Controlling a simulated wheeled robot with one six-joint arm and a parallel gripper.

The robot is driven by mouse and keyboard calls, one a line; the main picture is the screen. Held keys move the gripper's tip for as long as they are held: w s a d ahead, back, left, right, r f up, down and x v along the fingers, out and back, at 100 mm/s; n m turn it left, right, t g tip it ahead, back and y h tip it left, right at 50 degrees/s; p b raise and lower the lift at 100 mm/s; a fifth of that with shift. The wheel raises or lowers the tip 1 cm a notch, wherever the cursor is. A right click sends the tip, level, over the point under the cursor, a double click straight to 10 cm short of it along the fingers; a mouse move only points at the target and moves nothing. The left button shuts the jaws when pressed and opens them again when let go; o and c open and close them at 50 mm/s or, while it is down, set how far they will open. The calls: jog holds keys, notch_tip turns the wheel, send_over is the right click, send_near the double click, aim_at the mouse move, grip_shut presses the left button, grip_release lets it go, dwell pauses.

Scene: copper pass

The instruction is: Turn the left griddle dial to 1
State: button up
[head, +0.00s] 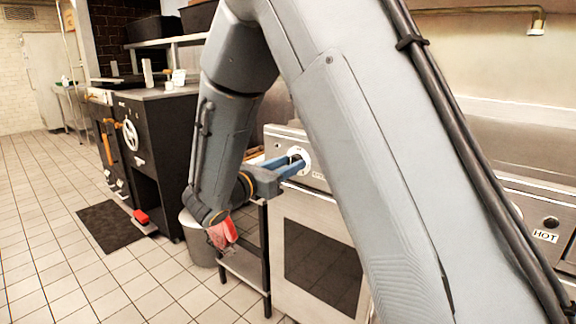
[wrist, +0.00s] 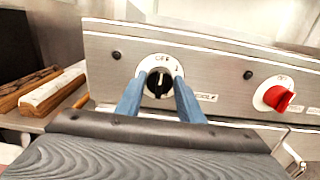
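The left griddle dial (wrist: 160,84) is a black knob on a round white plate, set in the steel front panel (wrist: 215,75). "OFF" is printed at the top of the plate, with a small mark to its right. The knob's pale line looks roughly upright, towards OFF. My gripper (wrist: 161,92) has two blue fingers, one on each side of the knob, with a gap visible between them and the knob. In the head view my gripper (head: 284,165) reaches the white dial plate (head: 303,160), and my arm hides much of the panel.
A red knob (wrist: 278,97) on another white plate is to the right. In the head view, an oven door (head: 322,265) is below the dial, and a grey bin (head: 200,240) stands to the left.

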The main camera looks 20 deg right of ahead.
jog(key=c, duration=0.3)
jog(key=shift+m, duration=0.3)
jog(key=m+b, duration=0.1)
jog(key=m, duration=0.3)
jog(key=m+b, duration=0.1)
jog(key=m, duration=0.4)
jog(key=shift+s+d+f+b, duration=0.1)
jog(key=shift+s+f+b, duration=0.05)
jog(key=shift+b, duration=0.2)
dwell(0.3)
jog(key=o, duration=1)
